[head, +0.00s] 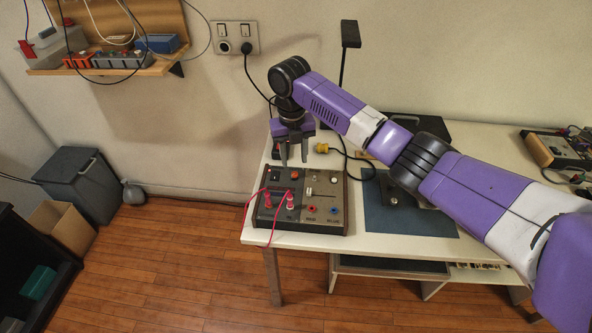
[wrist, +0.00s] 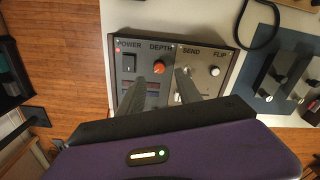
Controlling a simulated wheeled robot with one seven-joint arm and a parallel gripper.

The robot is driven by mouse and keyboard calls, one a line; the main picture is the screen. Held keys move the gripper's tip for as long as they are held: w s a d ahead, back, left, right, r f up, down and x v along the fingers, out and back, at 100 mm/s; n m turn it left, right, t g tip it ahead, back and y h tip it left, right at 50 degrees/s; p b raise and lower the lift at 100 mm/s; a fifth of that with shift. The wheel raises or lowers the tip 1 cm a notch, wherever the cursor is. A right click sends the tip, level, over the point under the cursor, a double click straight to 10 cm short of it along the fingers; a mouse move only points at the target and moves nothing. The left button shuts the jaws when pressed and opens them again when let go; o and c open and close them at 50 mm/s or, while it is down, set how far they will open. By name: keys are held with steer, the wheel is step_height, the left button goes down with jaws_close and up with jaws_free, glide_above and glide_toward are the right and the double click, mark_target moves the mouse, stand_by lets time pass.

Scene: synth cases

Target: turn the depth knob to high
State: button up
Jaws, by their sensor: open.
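The grey control box (head: 267,217) with dark sides stands at the table's left front corner. In the wrist view its panel (wrist: 130,45) reads POWER, DEPTH, SEND and FLIP. The orange depth knob (wrist: 159,67) sits under the DEPTH label and also shows in the head view (head: 294,174). I cannot read the knob's setting. My gripper (head: 294,160) points down above the box's back part, fingers apart and empty. In the wrist view my gripper (wrist: 167,78) has its fingertips just below and right of the knob; I cannot tell whether they touch it.
A black power switch (wrist: 128,63) is left of the knob and a white flip knob (wrist: 216,72) is right. Red plugs (head: 291,201) with pink leads stand on the box's front left. A blue mat (head: 425,222) lies right of the box. A black lamp (head: 350,35) rises behind.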

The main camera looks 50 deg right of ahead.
mark_target(295, 174)
steer(key=shift+f, duration=3)
jaws_close()
